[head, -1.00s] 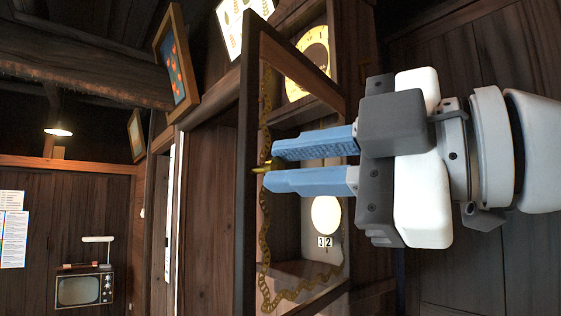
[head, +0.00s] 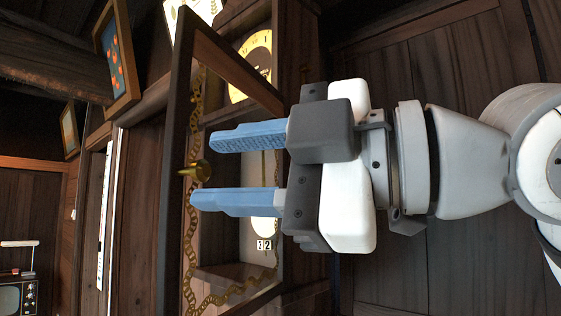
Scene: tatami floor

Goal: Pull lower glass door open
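The lower glass door (head: 172,190) of a wall clock stands swung open, its dark wooden frame edge toward me and gold trim along its glass. A brass knob (head: 196,171) sits on the door frame. My gripper (head: 200,170) is open, its two blue fingers spread apart above and below the knob's level. The fingertips are near the knob and I cannot tell whether either touches it. The clock case (head: 297,150) is behind, with a round dial (head: 252,62), a pendulum partly hidden by the fingers, and a small "32" number plate (head: 264,245).
A framed picture (head: 118,60) hangs on the wall left of the clock, with a smaller frame (head: 69,130) beyond. An old television (head: 15,297) stands at the lower left. Dark wooden wall panels (head: 440,270) lie behind my arm.

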